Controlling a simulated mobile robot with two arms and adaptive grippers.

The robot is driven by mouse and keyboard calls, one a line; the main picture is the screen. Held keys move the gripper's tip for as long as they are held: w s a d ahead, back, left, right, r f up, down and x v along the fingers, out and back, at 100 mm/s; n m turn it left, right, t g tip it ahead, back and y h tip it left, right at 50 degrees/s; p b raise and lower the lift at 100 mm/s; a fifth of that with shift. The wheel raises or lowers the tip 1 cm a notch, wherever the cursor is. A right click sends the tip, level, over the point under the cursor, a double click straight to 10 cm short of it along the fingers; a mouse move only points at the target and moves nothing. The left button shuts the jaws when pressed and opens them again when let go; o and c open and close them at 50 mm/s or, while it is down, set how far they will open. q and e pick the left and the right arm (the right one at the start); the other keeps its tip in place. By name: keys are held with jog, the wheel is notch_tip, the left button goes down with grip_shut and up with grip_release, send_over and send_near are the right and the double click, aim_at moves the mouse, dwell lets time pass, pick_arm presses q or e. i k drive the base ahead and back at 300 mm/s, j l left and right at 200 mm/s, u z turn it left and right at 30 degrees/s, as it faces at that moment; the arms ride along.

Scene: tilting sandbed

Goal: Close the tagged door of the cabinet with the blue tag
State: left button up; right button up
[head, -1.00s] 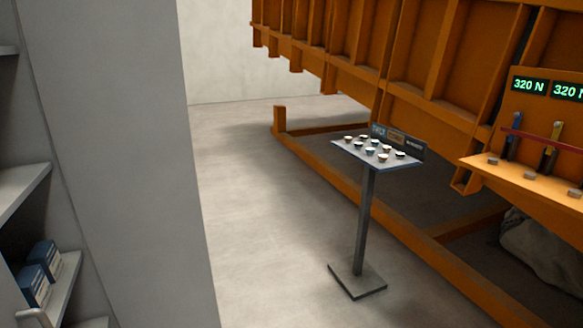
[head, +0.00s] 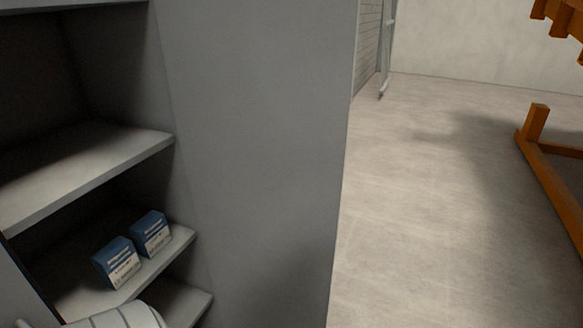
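A grey cabinet (head: 90,180) stands open at the left of the head view, with its shelves exposed. A tall flat grey panel (head: 255,150) runs along its right side; I cannot tell whether it is an open door or the cabinet's side wall. No blue tag shows. A white rounded part at the bottom left edge looks like part of my arm. Neither gripper's fingers are in view.
Two blue-and-white boxes (head: 133,248) stand on a lower shelf. Pale floor (head: 430,220) is clear to the right of the panel. An orange frame (head: 545,160) stands at the right edge. A pale wall (head: 480,45) closes the back.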

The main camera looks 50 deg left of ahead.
aim_at(260, 90)
jog(key=i+u, duration=0.4)
jog(key=i+l+u, duration=0.15)
jog(key=u, duration=0.25)
jog(key=i+l+u, duration=0.25)
jog(key=i+u, duration=0.15)
jog(key=i+l+u, duration=0.25)
jog(key=u, duration=0.15)
jog(key=l, duration=0.1)
